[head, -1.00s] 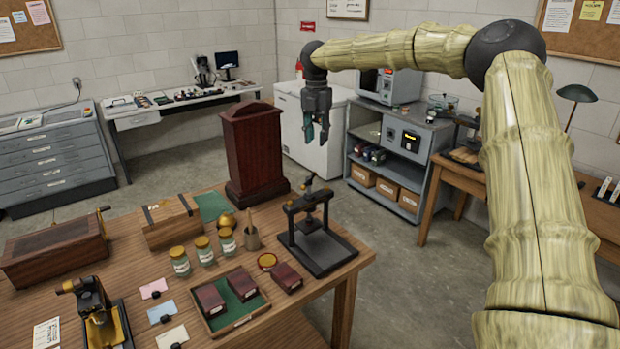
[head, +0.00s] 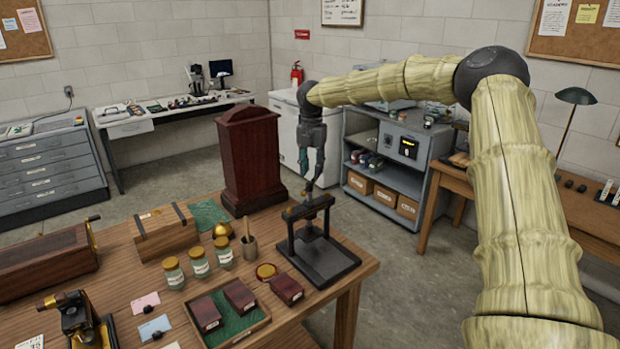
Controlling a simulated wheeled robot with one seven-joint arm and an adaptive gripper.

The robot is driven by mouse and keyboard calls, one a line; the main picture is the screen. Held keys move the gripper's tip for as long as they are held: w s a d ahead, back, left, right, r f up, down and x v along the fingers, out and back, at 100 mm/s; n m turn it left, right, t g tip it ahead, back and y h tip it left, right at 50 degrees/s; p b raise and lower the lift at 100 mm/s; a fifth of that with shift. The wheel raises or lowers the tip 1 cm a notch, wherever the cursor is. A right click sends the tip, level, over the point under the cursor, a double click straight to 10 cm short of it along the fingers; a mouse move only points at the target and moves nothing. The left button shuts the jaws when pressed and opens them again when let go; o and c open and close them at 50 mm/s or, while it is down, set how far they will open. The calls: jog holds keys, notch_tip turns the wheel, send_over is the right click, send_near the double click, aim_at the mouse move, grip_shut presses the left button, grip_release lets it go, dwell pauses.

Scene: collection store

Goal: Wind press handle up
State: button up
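The small black press (head: 322,258) stands on its dark base near the right corner of the wooden table. Its handle (head: 309,206) is on top of the frame, partly covered by my fingers. My gripper (head: 311,184) points down directly above the press top, its tips close to the handle. The two fingers look apart, with a gap between them. I cannot tell whether a finger touches the handle.
Open floor lies right of the table.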

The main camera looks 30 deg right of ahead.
aim_at(311, 182)
jog(key=shift+a+f+p, duration=0.15)
jog(key=shift+f+p, duration=0.4)
jog(key=shift+f, duration=1.75)
grip_shut()
